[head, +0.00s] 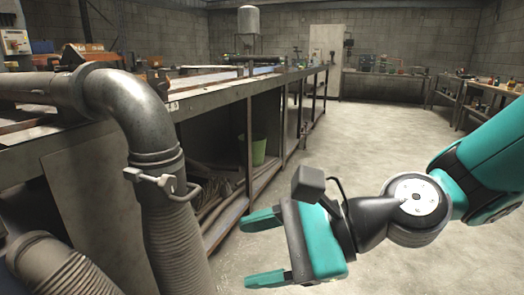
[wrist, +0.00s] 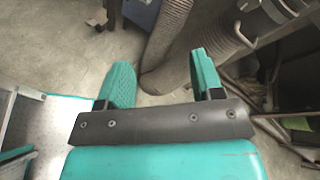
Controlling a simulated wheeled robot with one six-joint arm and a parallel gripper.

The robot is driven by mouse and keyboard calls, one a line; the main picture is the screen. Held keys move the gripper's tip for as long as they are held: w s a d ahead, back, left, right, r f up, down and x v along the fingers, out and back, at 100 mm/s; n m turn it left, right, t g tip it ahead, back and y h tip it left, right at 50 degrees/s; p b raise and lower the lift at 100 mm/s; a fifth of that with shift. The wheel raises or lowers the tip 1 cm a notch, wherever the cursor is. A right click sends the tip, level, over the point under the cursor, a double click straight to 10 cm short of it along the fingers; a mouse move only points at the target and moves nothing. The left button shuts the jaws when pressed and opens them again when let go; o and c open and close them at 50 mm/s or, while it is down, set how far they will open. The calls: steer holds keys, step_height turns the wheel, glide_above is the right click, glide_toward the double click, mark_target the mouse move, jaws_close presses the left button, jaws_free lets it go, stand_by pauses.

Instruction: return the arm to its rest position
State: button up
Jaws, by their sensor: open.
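My gripper (head: 264,251) is teal with a dark body and shows at the lower middle of the head view. Its two fingers are spread apart with nothing between them. It points left, toward the bench and the ribbed hose. In the wrist view the two teal fingers of my gripper (wrist: 160,85) stand apart. My arm comes in from the right edge of the head view. A grey ribbed hose (head: 177,235) with a clamp stands left of the gripper, apart from it in the head view. The hose (wrist: 165,40) also shows beyond the fingers in the wrist view.
A long metal workbench (head: 215,100) runs along the left, with a green bucket (head: 257,150) and coiled hoses beneath. A metal pipe elbow (head: 125,105) joins the hose top. The concrete floor (head: 370,130) is clear in the middle. More benches stand at the back and right.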

steer(key=s+d+f+n+g+h, duration=0.1)
steer(key=s+d+n+h, duration=0.2)
steer(key=d+n+h, duration=0.35)
steer(key=s+d+f+n+h, duration=0.1)
steer(key=s+d+n+h, duration=0.2)
steer(key=d+n, duration=0.7)
step_height(320, 180, up, 26)
steer(key=a+n+p, duration=0.1)
steer(key=n+p, duration=0.1)
steer(key=p, duration=2.5)
steer(key=shift+s+a+r+n, duration=0.15)
steer(key=shift+s+r+n, duration=0.1)
steer(key=shift+n, duration=0.1)
